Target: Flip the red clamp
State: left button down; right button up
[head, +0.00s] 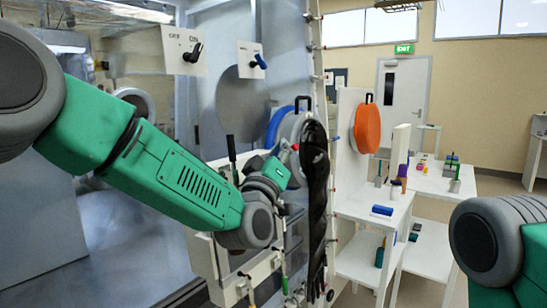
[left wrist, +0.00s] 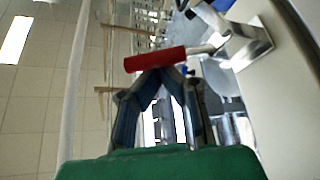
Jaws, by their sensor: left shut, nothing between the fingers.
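The red clamp shows in the left wrist view as a red handle (left wrist: 155,58) on a metal lever, which runs right to a grey bracket on a pale panel. In the head view only a small red spot of it (head: 295,147) shows beside my gripper. My left gripper (head: 284,158) is at the glovebox front; in the left wrist view its fingertips (left wrist: 163,72) meet right at the red handle, with nothing between them. The handle crosses in front of the tips; whether they touch it I cannot tell. My right gripper is out of view.
Long black gloves (head: 314,200) hang just right of my left gripper. A blue ring port (head: 278,127) is behind it. Switch knobs (head: 192,53) are on the panel above. A white shelf unit (head: 360,212) with an orange disc (head: 366,128) stands to the right.

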pick_arm(q)
jog(key=shift+s+d+f+m+g+h+b, duration=0.1)
jog(key=shift+f+m+g+h+b, duration=0.1)
jog(key=shift+m+h+b, duration=0.5)
jog(key=shift+s+d+f+m+g+h+b, duration=0.15)
jog(key=shift+m+h+b, duration=0.2)
jog(key=shift+m, duration=0.6)
jog(key=shift+s+d+f+m+g+h+b, duration=0.1)
jog(key=shift+f+m+h+b, duration=0.1)
jog(key=shift+m+h+b, duration=0.5)
jog(key=shift+m, duration=0.25)
